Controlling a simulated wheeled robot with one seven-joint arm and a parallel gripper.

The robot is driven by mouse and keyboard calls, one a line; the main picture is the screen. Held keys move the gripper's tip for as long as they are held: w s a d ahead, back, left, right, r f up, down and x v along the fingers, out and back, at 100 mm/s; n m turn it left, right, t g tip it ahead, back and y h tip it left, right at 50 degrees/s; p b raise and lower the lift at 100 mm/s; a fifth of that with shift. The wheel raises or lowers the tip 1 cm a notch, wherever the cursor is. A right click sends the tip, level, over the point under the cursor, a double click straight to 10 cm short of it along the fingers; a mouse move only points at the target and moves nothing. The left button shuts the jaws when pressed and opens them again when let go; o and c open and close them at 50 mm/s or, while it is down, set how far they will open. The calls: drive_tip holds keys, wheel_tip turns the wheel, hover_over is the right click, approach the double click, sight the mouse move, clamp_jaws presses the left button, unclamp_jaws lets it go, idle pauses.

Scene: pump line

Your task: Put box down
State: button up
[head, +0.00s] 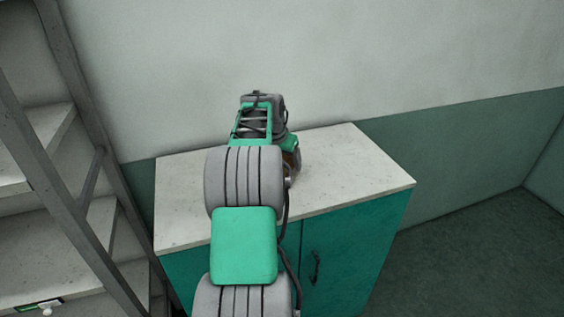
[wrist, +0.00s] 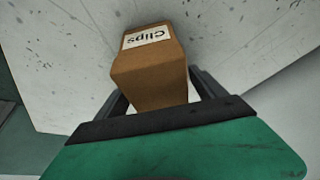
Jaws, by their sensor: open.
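A brown cardboard box (wrist: 150,80) with a white "Clips" label is in the wrist view, over the speckled white top of a green cabinet. It appears to rest on that top, though its base is hidden. My gripper (wrist: 160,96) is open, with one dark finger on each side of the box. In the head view, my arm hides most of the box, and only a small brown part (head: 291,159) shows beside the wrist. The cabinet top (head: 345,170) stands against the wall.
The cabinet top is clear to the right and left of my arm. A grey shelf rack (head: 75,130) stands at the left, with a small green-and-white item (head: 38,305) on a low shelf. The wall is close behind the cabinet. Open floor (head: 460,250) lies at the right.

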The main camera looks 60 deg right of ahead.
drive_tip(key=shift+f, duration=0.25)
drive_tip(key=shift+c, duration=0.6)
drive_tip(key=shift+r, duration=0.1)
clamp_jaws()
idle(0.5)
